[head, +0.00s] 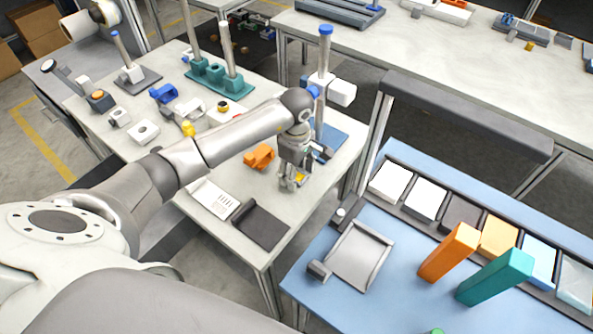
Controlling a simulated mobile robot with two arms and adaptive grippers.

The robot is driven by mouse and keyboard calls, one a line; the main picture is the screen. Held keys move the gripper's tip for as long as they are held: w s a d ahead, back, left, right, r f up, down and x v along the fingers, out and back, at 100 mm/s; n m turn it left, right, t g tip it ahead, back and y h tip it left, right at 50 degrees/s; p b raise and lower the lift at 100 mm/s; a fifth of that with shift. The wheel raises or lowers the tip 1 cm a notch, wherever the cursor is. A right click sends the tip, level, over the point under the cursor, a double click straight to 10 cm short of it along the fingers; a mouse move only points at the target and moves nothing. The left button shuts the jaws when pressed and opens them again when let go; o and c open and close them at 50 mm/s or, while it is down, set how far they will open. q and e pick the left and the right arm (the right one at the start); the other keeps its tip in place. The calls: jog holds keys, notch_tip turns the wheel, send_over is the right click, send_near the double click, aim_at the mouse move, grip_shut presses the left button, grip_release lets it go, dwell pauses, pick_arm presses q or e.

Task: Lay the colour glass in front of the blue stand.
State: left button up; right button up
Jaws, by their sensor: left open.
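The blue stand (332,136) is at the right end of the left table, with a blue base, a grey pole and a blue cap; my arm hides part of it. My left gripper (291,184) points down over the table in front of this stand, its fingers apart. A small yellow piece (299,178), perhaps the colour glass, shows at the fingers. I cannot tell whether it touches them or lies on the table. My right gripper is not in view.
An orange clamp (260,157) lies just left of my left gripper. A white sheet (212,199) and a dark pad (261,226) lie at the front edge. A teal stand (222,82) stands behind my arm. The blue-topped table (342,297) holds a tray and coloured blocks.

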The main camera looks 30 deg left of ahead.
pick_arm(q)
jog(key=shift+r, duration=0.3)
notch_tip(320, 180, up, 12)
jog(key=b, duration=0.2)
jog(key=shift+f, duration=0.15)
jog(key=shift+f, duration=0.1)
